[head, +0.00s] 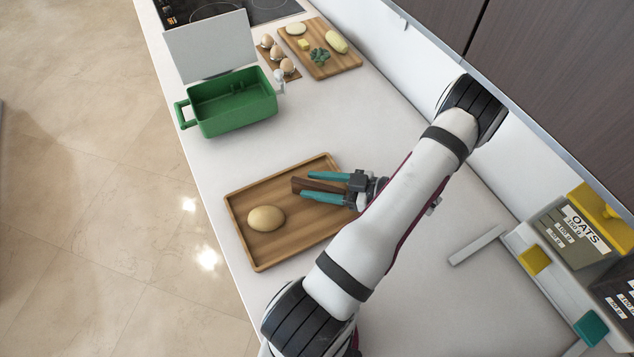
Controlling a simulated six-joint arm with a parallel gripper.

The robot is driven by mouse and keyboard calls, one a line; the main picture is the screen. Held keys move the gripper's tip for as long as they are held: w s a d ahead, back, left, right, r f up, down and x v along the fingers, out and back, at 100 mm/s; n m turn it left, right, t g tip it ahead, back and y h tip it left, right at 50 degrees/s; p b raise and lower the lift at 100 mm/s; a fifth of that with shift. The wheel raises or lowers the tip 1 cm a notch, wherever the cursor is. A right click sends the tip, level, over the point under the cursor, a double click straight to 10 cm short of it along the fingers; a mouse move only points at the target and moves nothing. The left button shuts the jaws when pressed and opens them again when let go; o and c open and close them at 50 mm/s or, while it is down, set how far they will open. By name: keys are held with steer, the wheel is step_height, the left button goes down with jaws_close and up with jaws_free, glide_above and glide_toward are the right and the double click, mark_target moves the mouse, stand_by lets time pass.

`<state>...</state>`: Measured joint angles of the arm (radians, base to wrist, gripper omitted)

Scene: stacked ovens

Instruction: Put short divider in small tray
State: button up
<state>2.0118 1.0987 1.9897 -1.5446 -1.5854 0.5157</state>
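A wooden tray (259,256) with a raised rim lies on the counter in the head view. A rounded tan item (266,219), like a potato or bread roll, lies in its left part. A short dark brown divider (299,186) is at the tray's upper right part, between the teal fingers of my gripper (305,186). Its left end sticks out past the fingertips. The fingers stand apart on either side of it; I cannot tell whether they press on it. Its lower edge is partly hidden by the near finger, so contact with the tray floor is unclear.
A green open box (232,103) with a grey lid (210,46) stands further back. Behind it are eggs (276,53) in a holder and a cutting board (348,63) with food. A grey strip (477,246) and an oats container (570,235) are at right.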

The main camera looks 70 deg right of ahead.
steer(key=shift+r, duration=0.2)
steer(key=v, duration=1.2)
steer(key=shift+d, duration=0.1)
